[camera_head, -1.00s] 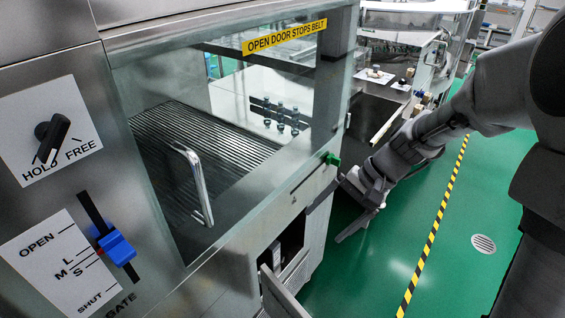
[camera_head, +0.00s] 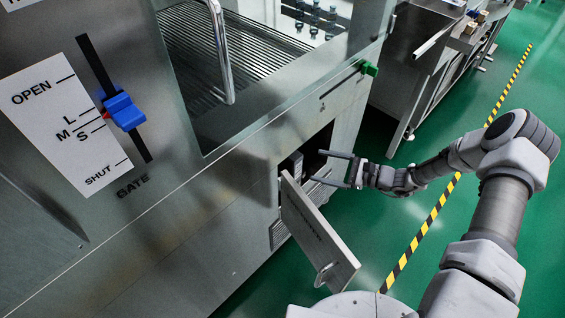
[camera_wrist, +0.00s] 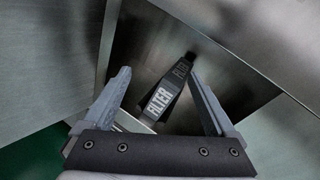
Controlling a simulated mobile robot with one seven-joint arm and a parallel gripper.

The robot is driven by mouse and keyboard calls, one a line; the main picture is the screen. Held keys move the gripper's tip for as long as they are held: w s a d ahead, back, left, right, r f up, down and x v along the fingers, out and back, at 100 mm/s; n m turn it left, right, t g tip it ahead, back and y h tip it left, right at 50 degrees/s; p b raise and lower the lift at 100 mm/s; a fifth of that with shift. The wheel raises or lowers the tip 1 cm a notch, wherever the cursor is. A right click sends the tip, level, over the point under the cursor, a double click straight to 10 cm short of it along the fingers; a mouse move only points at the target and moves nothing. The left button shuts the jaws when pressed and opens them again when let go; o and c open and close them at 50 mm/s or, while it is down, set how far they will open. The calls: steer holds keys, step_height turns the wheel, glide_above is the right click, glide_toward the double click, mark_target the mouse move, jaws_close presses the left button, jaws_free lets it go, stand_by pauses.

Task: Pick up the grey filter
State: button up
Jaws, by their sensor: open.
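The grey filter (camera_wrist: 160,100) shows in the wrist view as a dark grey block with a white FILTER label, inside a metal-walled compartment. It appears between my open fingers, but I cannot tell how far beyond the fingertips it lies. My gripper (camera_wrist: 158,76) is open and empty. In the head view, my gripper (camera_head: 328,168) is at the mouth of the low compartment (camera_head: 316,142) in the washer's side, fingers pointing left into it. The filter cannot be made out clearly in that view.
The compartment's hinged door (camera_head: 315,235) stands open below and left of my gripper. Above are a green knob (camera_head: 368,68) and the washer's glass window with a metal handle (camera_head: 222,50). A blue gate slider (camera_head: 124,112) is at left. Green floor (camera_head: 375,225) is free at right.

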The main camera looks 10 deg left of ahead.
mark_target(298, 174)
step_height(298, 174, down, 14)
steer(key=w+m+t+b, duration=0.1)
steer(key=m+t+b, duration=0.2)
steer(key=m+t, duration=0.4)
steer(key=shift+m+g, duration=0.4)
steer(key=shift+m, duration=0.1)
steer(key=b+x, duration=0.1)
steer(key=x, duration=0.6)
steer(key=b+x, duration=0.1)
steer(key=x, duration=0.3)
steer(key=shift+w+a+f+b, duration=0.25)
steer(key=shift+w+f+b, duration=0.05)
steer(key=shift+b, duration=0.05)
steer(key=b+x, duration=0.2)
steer(key=x, duration=0.3)
steer(key=shift+r, duration=0.1)
steer(key=shift+w+a+r, duration=0.15)
steer(key=shift+w+a, duration=0.05)
steer(key=shift+a, duration=0.05)
jaws_close()
